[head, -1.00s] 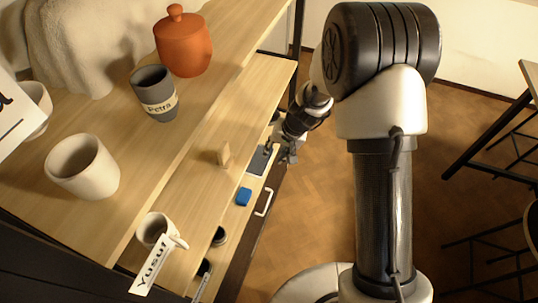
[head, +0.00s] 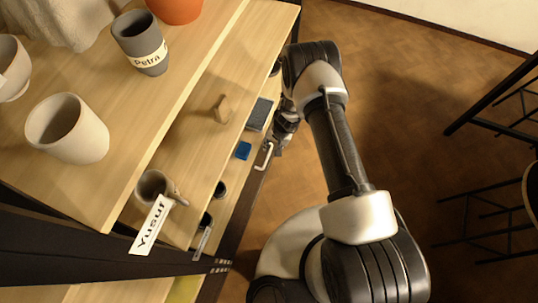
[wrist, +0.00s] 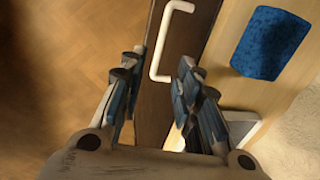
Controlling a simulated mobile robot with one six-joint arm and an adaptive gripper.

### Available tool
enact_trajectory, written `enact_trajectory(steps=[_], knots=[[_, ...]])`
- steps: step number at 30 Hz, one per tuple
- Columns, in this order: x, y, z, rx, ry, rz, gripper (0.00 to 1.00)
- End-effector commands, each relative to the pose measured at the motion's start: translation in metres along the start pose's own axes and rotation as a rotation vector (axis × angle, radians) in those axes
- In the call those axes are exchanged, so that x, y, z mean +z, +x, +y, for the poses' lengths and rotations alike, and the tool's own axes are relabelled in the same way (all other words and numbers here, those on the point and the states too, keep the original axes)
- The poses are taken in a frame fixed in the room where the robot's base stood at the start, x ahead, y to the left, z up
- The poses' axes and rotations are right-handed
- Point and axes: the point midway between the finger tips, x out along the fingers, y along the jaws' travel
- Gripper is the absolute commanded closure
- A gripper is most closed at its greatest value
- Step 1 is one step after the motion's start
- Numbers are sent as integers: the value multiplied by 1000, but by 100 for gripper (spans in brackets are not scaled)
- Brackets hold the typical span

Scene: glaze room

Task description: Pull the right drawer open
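A dark brown drawer front (wrist: 188,35) runs below the edge of the pale wooden shelf and looks shut. Its white bar handle (wrist: 167,42) shows in the wrist view just ahead of my fingertips. The handle also shows in the head view (head: 264,156). My gripper (wrist: 161,60) is open, with one finger on each side of the handle's near end in the picture. No contact with the handle shows, and the depth between them is hard to judge. In the head view my gripper (head: 279,143) is beside the handle, partly hidden by my arm.
A blue sponge (wrist: 271,43) lies on the shelf near the handle. A grey block (head: 260,114) and a wooden tool (head: 221,109) lie nearby. Cups, including a grey one labelled Petra (head: 140,42), stand on the upper shelves. Open floor (head: 400,110) lies to the right.

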Motion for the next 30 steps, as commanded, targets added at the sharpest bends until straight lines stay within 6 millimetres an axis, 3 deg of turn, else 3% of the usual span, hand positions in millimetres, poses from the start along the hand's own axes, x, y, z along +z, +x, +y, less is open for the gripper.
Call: enact_trajectory(steps=[1, 6, 12, 18, 26, 30], knots=[[1, 16, 1, 1, -1, -2, 69], [1, 53, 1, 0, -2, -2, 69], [0, 84, 0, -1, -2, -1, 69], [0, 96, 0, -1, -1, 0, 69], [0, 96, 0, -1, -1, 0, 69], [0, 96, 0, 0, -1, 0, 77]])
